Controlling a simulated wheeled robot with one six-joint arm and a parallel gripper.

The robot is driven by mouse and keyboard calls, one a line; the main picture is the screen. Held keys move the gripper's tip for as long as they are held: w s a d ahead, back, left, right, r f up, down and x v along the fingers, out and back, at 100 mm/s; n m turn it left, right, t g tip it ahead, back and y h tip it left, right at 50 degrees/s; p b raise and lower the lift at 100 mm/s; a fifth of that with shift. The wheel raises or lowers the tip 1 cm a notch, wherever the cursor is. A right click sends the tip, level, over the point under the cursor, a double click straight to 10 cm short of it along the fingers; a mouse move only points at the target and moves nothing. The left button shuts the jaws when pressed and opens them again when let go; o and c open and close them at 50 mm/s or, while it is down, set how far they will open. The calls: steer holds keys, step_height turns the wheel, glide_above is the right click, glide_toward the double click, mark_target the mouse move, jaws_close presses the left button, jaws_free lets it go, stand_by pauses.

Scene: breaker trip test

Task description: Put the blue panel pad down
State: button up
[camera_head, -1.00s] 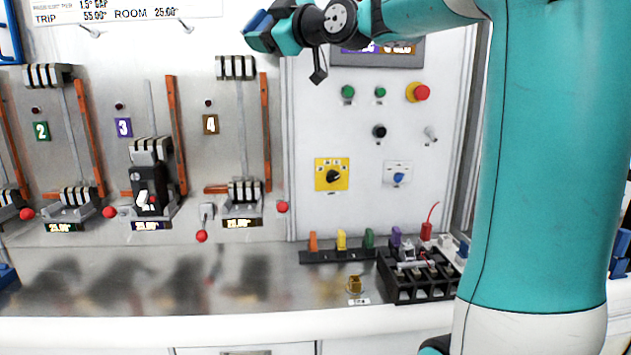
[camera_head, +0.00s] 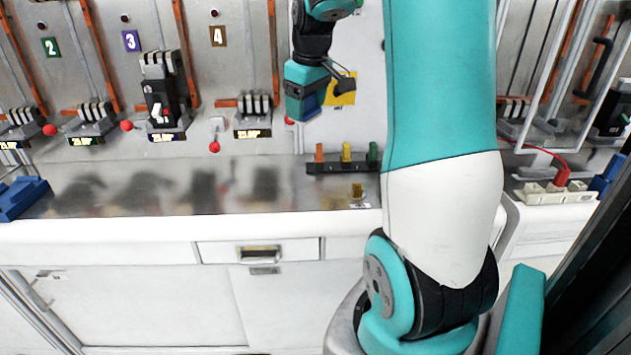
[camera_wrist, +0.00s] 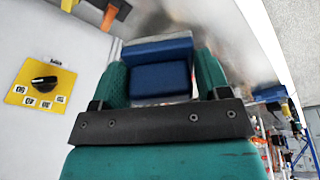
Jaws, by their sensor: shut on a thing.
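My gripper (camera_head: 305,98) hangs in front of the panel, above the steel counter and clear of it. In the wrist view my gripper (camera_wrist: 160,72) is shut on the blue panel pad (camera_wrist: 161,80), which sits between the two teal fingers. The pad's sides are hidden by the fingers. In the head view only a little dark blue of the pad shows at the gripper's lower end.
The steel counter (camera_head: 200,185) has free room at the middle. A rack with orange, yellow and green plugs (camera_head: 343,166) stands below my gripper to the right, by a small brass piece (camera_head: 357,190). A blue tray (camera_head: 20,198) lies far left. Red-knobbed levers (camera_head: 215,147) stick out behind the counter.

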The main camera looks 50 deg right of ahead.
steer(key=s+f+m+g, duration=0.1)
steer(key=s+f, duration=0.2)
steer(key=f, duration=0.1)
steer(key=p, duration=0.2)
glide_above(315, 204)
steer(key=shift+y, duration=0.4)
steer(key=f, duration=1.3)
steer(key=shift+s+f, duration=0.3)
steer(key=shift+f, duration=2.25)
steer(key=o, duration=1)
